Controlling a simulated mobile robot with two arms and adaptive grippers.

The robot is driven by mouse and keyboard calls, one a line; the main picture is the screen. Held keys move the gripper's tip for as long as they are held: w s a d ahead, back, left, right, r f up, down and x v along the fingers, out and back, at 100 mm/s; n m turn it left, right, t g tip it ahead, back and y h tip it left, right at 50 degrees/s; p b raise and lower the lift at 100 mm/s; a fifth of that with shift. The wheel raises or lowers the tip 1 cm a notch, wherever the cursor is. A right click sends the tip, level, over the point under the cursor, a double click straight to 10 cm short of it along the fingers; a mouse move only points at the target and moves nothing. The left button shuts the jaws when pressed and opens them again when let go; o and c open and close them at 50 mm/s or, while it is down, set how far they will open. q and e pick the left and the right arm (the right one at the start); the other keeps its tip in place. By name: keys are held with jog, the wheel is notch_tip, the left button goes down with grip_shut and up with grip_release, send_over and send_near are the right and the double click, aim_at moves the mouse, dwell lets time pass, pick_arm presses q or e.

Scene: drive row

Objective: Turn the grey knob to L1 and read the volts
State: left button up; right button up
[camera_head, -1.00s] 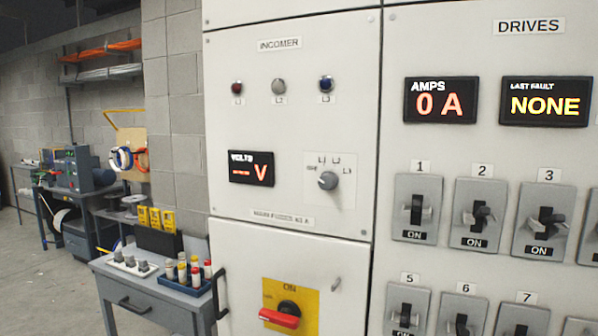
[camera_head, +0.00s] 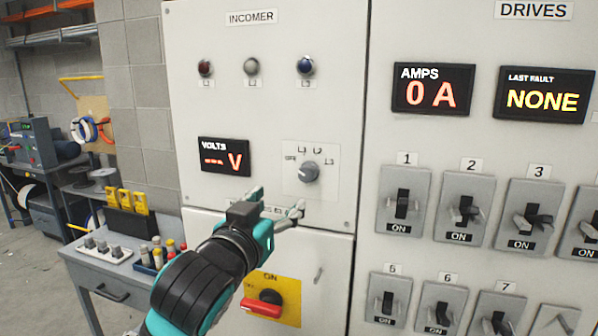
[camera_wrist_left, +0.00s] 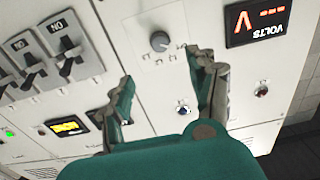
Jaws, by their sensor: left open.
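The grey knob (camera_head: 309,172) sits on a white plate on the INCOMER panel, with OFF, L1, L2 and L3 marked around it. Which mark its pointer faces is too small to tell. The volts display (camera_head: 224,157) shows dashes and a V, no number. My left gripper (camera_head: 280,200) is open and empty, just below the knob and apart from it in the head view. In the left wrist view, which is upside down, the knob (camera_wrist_left: 160,41) shows beyond and between the two spread fingertips (camera_wrist_left: 159,64). My right gripper is not in view.
A red-handled switch on a yellow plate (camera_head: 265,299) is below my left arm. Red, clear and blue lamps (camera_head: 251,66) are above the knob. Drive switches (camera_head: 402,203) line the panel at right. A bench (camera_head: 100,290) with small parts stands at left.

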aim_at(305, 176)
pick_arm(q)
jog(key=p+x, duration=0.4)
jog(key=x, duration=1)
jog(key=shift+w+d, duration=0.15)
jog(key=shift+w, duration=0.15)
jog(key=shift+w+d, duration=0.1)
jog(key=shift+w, duration=0.35)
jog(key=shift+f, duration=0.1)
jog(key=c, duration=1.1)
jog(key=shift+c, duration=0.2)
